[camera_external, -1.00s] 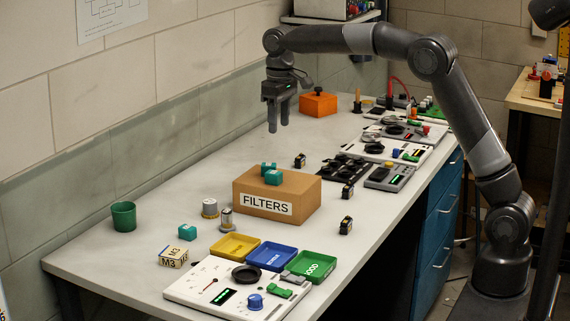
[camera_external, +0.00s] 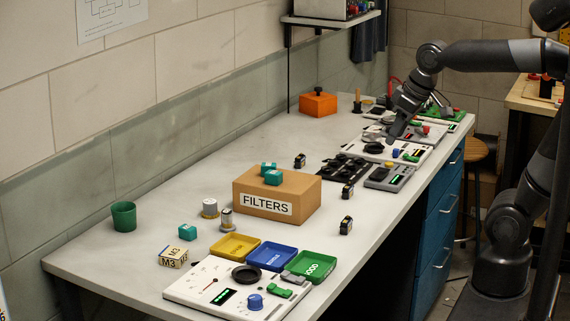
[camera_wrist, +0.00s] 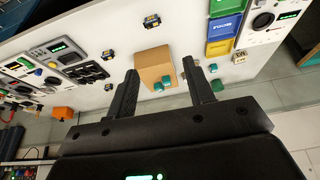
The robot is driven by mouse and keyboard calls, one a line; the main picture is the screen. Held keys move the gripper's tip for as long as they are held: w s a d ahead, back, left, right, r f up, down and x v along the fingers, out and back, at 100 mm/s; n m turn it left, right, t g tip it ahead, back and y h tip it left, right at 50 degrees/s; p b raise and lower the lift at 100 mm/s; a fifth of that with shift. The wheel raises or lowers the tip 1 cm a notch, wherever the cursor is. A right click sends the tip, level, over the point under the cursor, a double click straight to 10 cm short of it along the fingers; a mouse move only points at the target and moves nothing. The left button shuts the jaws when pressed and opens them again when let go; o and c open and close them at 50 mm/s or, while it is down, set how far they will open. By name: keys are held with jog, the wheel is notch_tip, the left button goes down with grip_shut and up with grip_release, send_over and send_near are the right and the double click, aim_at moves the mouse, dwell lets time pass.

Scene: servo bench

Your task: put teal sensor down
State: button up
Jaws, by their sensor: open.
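Two small teal sensors, one at the back (camera_external: 267,168) and one nearer (camera_external: 273,177), rest on top of the brown FILTERS box (camera_external: 247,206). A third teal sensor (camera_external: 187,232) sits on the bench to the left of the box. My gripper (camera_external: 398,130) is up over the far right part of the bench, well away from all of them. In the wrist view, my gripper (camera_wrist: 165,82) has its two fingers spread apart with nothing held. The FILTERS box (camera_wrist: 154,65) and teal sensors (camera_wrist: 162,83) show beyond and between the fingertips.
Yellow (camera_external: 234,247), blue (camera_external: 271,257) and green (camera_external: 311,266) trays lie behind the front white panel (camera_external: 200,286). A green cup (camera_external: 124,216) stands at left. Several small black parts lie right of the box. Panels crowd the far right; the left rear bench is clear.

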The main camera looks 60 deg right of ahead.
jog(key=s+f+t, duration=0.1)
jog(key=s+f, duration=0.3)
jog(key=s, duration=0.2)
jog(key=shift+s+a+f, duration=0.2)
jog(key=shift+s+f, duration=0.15)
jog(key=shift+s, duration=0.05)
jog(key=shift+o, duration=0.5)
